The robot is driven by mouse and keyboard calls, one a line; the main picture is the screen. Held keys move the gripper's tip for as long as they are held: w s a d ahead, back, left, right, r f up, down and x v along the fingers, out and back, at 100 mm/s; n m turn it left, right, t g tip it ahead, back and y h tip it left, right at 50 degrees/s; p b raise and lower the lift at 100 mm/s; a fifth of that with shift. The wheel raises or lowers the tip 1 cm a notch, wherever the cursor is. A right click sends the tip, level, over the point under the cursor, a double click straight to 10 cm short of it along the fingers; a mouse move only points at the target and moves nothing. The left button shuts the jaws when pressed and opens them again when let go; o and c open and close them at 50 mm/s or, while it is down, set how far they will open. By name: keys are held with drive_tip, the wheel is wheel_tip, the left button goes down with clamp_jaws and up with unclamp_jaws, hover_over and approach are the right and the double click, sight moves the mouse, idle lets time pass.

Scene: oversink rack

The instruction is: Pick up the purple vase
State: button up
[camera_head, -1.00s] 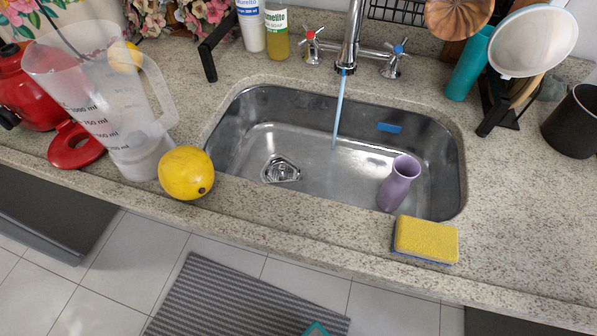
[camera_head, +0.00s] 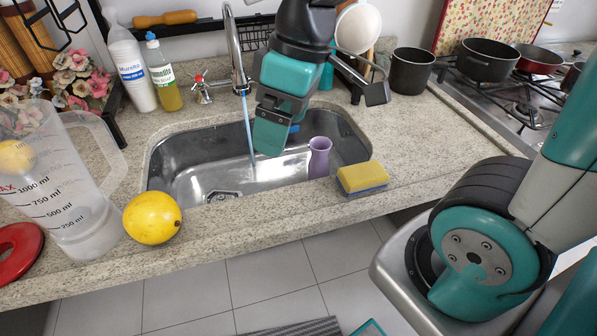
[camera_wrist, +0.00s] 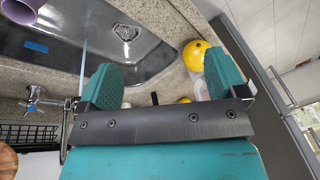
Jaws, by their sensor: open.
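The purple vase (camera_head: 319,160) stands in the right front part of the steel sink (camera_head: 202,166), its mouth facing up. In the wrist view only part of the vase (camera_wrist: 18,11) shows, at the top left corner. My gripper (camera_head: 322,112) is over the back of the sink, above and behind the vase, apart from it. In the wrist view my gripper (camera_wrist: 162,84) has its two teal fingers spread wide with nothing between them.
Water runs from the tap (camera_head: 239,50) left of my gripper. A yellow-blue sponge (camera_head: 362,178) lies on the front counter beside the vase. A yellow fruit (camera_head: 152,218) and a measuring jug (camera_head: 70,190) stand at left. A dark pot (camera_head: 412,72) is at back right.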

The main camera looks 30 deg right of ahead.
drive_tip(key=w+d+f+n+h+b, duration=0.15)
drive_tip(key=w+d+f, duration=0.25)
drive_tip(key=w+d, duration=0.6)
drive_tip(key=h, duration=0.2)
hover_over(320, 151)
drive_tip(key=w+d, duration=0.2)
wheel_tip(320, 151, down, 4)
drive_tip(key=r, duration=0.1)
drive_tip(key=shift+n+g+y, duration=0.25)
drive_tip(key=shift+n+g, duration=0.05)
drive_tip(key=shift+n, duration=0.05)
drive_tip(key=shift+a+f, duration=0.1)
drive_tip(key=shift+f, duration=8.7)
drive_tip(key=shift+w, duration=0.1)
drive_tip(key=c, duration=1.2)
drive_tip(key=shift+r, duration=0.1)
drive_tip(key=shift+c, duration=0.2)
wheel_tip(320, 151, up, 20)
drive_tip(key=shift+p, duration=0.3)
